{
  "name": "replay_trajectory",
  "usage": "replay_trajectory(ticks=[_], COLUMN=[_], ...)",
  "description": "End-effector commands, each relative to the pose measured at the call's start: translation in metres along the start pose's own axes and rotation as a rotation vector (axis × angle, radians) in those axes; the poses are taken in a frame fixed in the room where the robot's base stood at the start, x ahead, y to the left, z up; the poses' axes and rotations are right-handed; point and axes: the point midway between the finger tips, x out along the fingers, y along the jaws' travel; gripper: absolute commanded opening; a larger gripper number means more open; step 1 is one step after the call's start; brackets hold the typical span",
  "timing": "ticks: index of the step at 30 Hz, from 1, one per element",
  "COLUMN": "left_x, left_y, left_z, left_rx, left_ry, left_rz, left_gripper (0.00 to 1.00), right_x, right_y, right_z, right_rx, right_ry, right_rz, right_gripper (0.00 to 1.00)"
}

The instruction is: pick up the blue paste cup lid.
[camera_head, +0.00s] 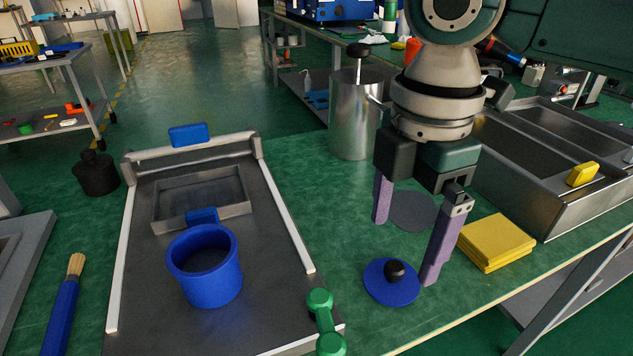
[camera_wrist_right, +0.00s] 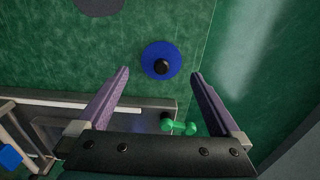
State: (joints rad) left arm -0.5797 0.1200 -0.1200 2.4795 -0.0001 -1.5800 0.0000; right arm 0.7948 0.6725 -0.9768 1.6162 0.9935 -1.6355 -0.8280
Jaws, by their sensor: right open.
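The blue paste cup lid (camera_head: 379,287) is a flat blue disc with a black round knob, lying on the green bench top near its front edge. It also shows in the right wrist view (camera_wrist_right: 150,52), ahead of the fingertips. My right gripper (camera_head: 405,250) is open and empty, its two purple fingers pointing down, above and close to the lid. In the right wrist view the gripper (camera_wrist_right: 160,74) has its fingers spread wide, with the lid between their lines. The blue paste cup (camera_head: 204,270) stands open on the press plate to the left. My left gripper is out of view.
A green dumbbell-shaped handle (camera_head: 322,322) is left of the lid. Yellow pads (camera_head: 494,243) lie to its right, and a dark grey disc (camera_head: 413,211) lies behind. A metal canister (camera_head: 355,115) and a steel sink-like tray (camera_head: 545,190) stand farther back.

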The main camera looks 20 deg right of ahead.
Motion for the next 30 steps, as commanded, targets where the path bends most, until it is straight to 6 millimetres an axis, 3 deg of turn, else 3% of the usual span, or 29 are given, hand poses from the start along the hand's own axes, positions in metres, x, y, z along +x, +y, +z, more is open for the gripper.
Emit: replay_trajectory(ticks=[11, 20, 30], left_x=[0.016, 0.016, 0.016], left_y=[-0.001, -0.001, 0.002], left_z=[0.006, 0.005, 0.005], left_rx=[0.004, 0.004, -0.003], left_ry=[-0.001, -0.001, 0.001], left_rz=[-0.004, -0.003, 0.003], left_gripper=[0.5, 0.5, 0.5], right_x=[0.051, 0.055, 0.055], right_y=[-0.004, -0.003, -0.003], right_z=[-0.003, -0.003, -0.003], right_rx=[0.001, 0.0, 0.0], right_ry=[-0.001, -0.001, -0.001], right_rz=[0.0, 0.003, 0.003], right_gripper=[1.0, 1.0, 0.63])
